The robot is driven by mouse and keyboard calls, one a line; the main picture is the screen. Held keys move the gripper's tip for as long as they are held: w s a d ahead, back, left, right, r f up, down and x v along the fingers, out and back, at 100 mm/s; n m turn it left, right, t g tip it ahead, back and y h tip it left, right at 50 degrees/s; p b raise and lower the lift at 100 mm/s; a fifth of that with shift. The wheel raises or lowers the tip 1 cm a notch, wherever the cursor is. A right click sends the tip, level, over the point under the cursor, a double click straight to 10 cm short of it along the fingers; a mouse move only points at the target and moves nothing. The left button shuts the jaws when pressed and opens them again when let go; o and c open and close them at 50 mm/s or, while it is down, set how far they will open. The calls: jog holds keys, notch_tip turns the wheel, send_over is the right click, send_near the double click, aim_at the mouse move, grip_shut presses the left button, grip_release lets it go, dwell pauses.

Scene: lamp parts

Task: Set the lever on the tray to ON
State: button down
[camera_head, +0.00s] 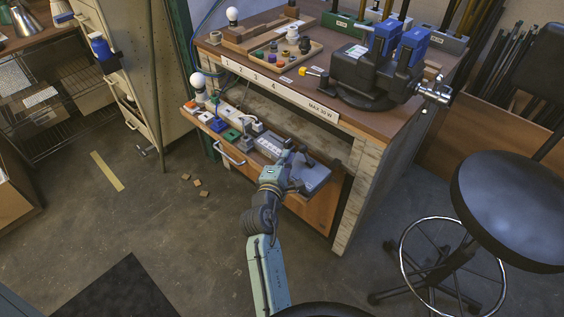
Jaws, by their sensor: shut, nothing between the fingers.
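A grey-blue tray (316,178) lies at the right end of the pulled-out drawer under the workbench. My arm reaches up from the bottom of the view, and my gripper (293,167) is over the left part of this tray. The gripper is small and dark here; its fingers look shut, with nothing seen between them. It covers part of the tray. A lever cannot be made out clearly, nor its ON or OFF position. Whether the gripper touches anything on the tray cannot be told.
The drawer also holds a white bulb (198,81), a blue part (217,124), a green part (231,135) and a pale panel (268,147). A black vise (365,75) stands on the bench above. A stool (510,190) stands at right. Floor left of my arm is mostly clear.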

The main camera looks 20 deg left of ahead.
jog(key=shift+w+a+f, duration=0.15)
jog(key=shift+w, duration=0.85)
jog(key=shift+w+a+f, duration=0.1)
jog(key=shift+w+f, duration=0.05)
jog(key=shift+w, duration=0.85)
